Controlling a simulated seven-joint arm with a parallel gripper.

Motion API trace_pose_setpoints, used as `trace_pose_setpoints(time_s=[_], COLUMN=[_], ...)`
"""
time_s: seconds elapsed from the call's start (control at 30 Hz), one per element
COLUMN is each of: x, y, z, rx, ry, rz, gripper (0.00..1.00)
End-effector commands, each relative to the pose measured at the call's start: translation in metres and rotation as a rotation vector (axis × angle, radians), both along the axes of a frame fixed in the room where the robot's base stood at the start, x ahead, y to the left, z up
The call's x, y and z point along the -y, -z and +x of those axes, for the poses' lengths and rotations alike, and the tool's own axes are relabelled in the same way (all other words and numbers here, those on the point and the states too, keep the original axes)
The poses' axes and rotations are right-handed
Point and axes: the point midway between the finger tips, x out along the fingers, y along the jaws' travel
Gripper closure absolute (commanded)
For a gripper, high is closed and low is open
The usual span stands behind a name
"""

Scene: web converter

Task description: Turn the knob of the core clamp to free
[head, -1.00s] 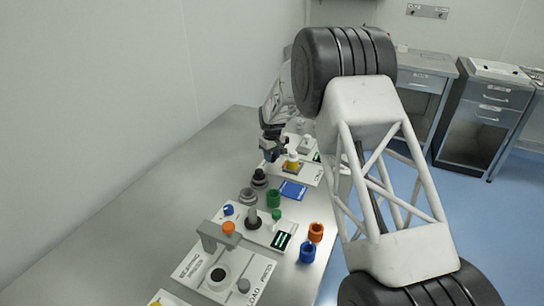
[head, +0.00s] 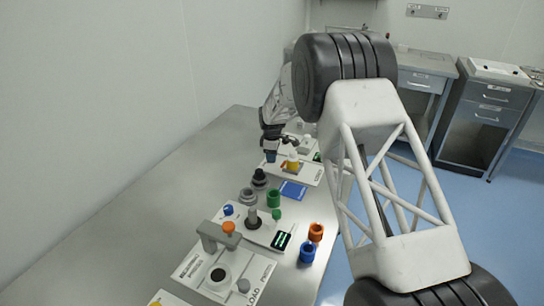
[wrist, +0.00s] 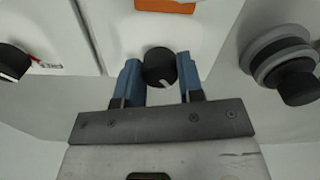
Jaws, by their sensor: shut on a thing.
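A small black round knob (wrist: 158,73) with a white pointer mark stands between the two blue fingers of my gripper (wrist: 158,86) in the wrist view. The fingers are shut on it from both sides. The white mark points toward the lower right of that view. In the head view my gripper (head: 271,157) is lowered at the far left edge of a white panel (head: 311,174) that carries a yellow and orange part (head: 292,164). The knob is hidden by my gripper there. I cannot read the labels by the knob.
The wrist view shows another black knob (wrist: 12,62) beside a red mark, a grey and black stepped part (wrist: 287,68) and an orange block (wrist: 165,6). In the head view, a blue pad (head: 292,190) and several coloured rings lie nearer. The table's left side is bare.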

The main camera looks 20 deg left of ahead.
Motion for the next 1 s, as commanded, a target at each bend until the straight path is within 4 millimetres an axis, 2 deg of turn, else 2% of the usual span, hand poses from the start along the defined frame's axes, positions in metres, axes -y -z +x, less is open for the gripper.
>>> trace_pose_setpoints(time_s=[0.47,0.5,0.67,1.0], x=[-0.0009,-0.0009,-0.0006,-0.0002], y=[-0.0014,-0.0013,-0.0009,-0.0018], z=[0.0002,0.0002,0.0,0.0], rx=[0.002,0.002,0.002,0.001], ry=[-0.024,-0.024,-0.024,-0.023], rz=[0.001,0.001,0.001,0.0], gripper=[0.89,0.63,0.4,0.4])
